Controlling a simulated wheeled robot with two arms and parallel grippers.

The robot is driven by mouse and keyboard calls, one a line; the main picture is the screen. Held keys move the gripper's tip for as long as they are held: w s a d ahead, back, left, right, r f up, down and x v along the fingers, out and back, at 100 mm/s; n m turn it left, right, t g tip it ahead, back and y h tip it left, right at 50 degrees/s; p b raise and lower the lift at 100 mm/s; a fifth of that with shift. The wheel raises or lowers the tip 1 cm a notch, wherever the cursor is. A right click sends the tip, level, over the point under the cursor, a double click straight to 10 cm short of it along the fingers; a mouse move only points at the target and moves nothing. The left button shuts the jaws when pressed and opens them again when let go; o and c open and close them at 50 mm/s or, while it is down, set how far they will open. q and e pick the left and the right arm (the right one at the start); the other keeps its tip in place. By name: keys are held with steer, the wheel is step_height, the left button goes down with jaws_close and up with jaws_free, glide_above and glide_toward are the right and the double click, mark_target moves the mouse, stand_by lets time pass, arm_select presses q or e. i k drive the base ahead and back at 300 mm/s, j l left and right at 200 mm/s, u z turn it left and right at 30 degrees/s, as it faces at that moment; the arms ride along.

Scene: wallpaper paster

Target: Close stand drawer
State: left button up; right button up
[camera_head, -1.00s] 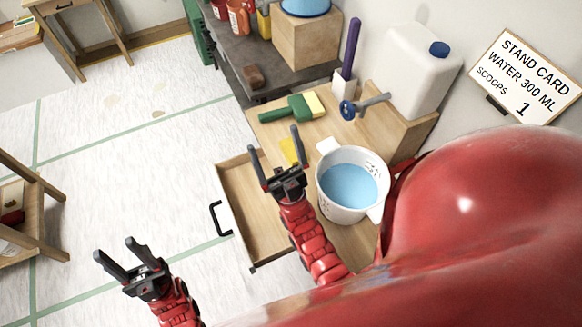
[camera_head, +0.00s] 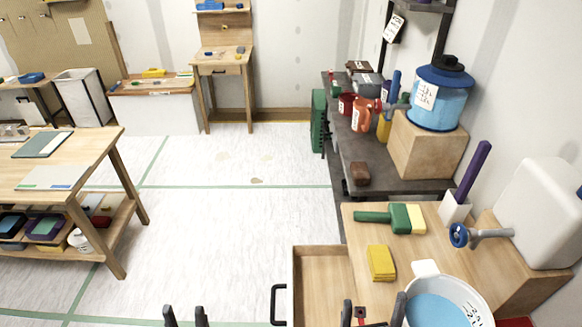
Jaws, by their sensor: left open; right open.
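The stand (camera_head: 462,230) is a light wooden cabinet at the lower right. Its drawer (camera_head: 320,262) sticks out to the left, open, and its inside looks empty where it shows. My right gripper (camera_head: 374,313) is open at the bottom edge, over the drawer's right side by the stand, left of the pitcher. Only the fingers and a little of the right gripper show.
On the stand are a white pitcher of blue water (camera_head: 440,308), a yellow sponge (camera_head: 381,263), a green brush (camera_head: 392,217) and a white canister (camera_head: 540,212). A dark bench (camera_head: 375,170) stands behind. Clear floor (camera_head: 220,225) lies left of the drawer.

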mark_target(320, 278)
steer(key=k+j+z, duration=0.3)
steer(key=j, duration=0.25)
steer(key=k+j+z, duration=0.3)
steer(key=i+j, duration=0.1)
steer(key=j, duration=0.2)
steer(key=j+z, duration=0.1)
steer(key=j, duration=0.2)
steer(key=i, duration=0.05)
